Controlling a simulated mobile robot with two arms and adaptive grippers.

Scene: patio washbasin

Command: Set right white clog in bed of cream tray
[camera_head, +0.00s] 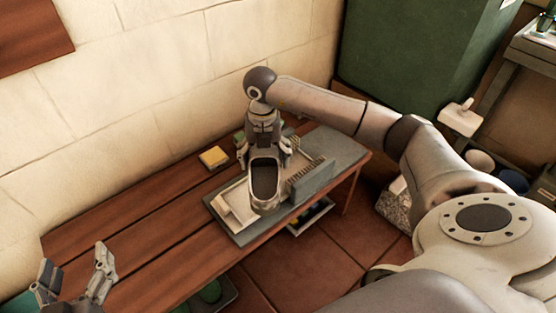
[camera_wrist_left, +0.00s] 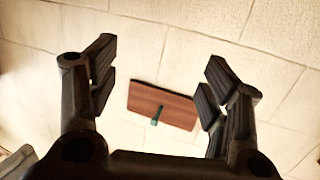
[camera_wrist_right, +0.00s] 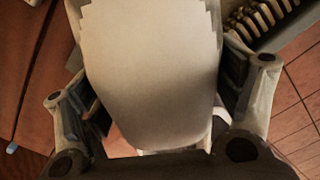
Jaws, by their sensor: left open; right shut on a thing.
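The white clog (camera_head: 257,200) has a dark opening and is held between the fingers of my right gripper (camera_head: 265,157), which is shut on it. The clog is over the cream tray (camera_head: 236,190); I cannot tell whether it touches the bed. The clog hides much of the tray. In the right wrist view the clog (camera_wrist_right: 150,75) fills the space between the fingers as a broad pale surface. My left gripper (camera_head: 74,264) is open and empty at the lower left, away from the tray. The left wrist view shows its fingers spread (camera_wrist_left: 160,80), facing the wall.
The tray sits on a grey slab (camera_head: 243,238) on a wooden bench (camera_head: 135,235). A ribbed grey piece (camera_head: 312,180) stands right of the clog. A yellow block (camera_head: 213,157) lies behind the tray. The bench's left part is clear. A green cabinet (camera_head: 415,50) stands behind.

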